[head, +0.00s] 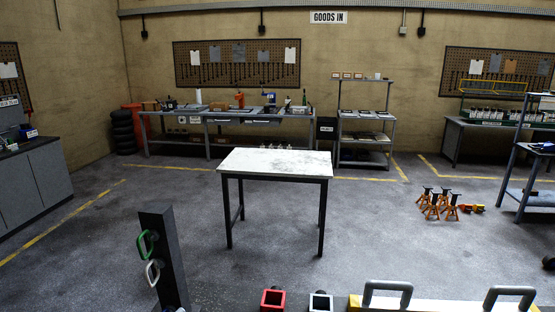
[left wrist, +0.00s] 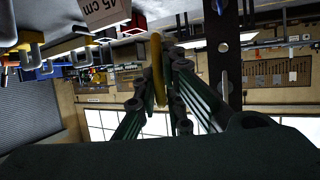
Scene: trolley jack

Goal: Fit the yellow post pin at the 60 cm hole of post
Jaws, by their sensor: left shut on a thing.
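The dark grey post (head: 163,255) stands upright at the lower left of the head view. A green-handled pin (head: 142,243) and a white-handled pin (head: 150,273) sit on its left side, one above the other. In the upside-down left wrist view, my left gripper (left wrist: 166,60) is shut on the yellow post pin (left wrist: 158,70), whose yellow loop shows edge-on. A dark upright bar with round light spots, apparently the post (left wrist: 222,65), is just right of the fingers, apart from the yellow loop in the picture. The pin's shank is not clearly visible. My right gripper is not in view.
A red square tube (head: 273,299) and a grey one (head: 320,301) stand at the bottom edge, beside a yellow-ended white board with grey handles (head: 440,305). A "45 cm" card (left wrist: 108,14) shows in the wrist view. A white-topped table (head: 275,162) stands beyond, with open floor around.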

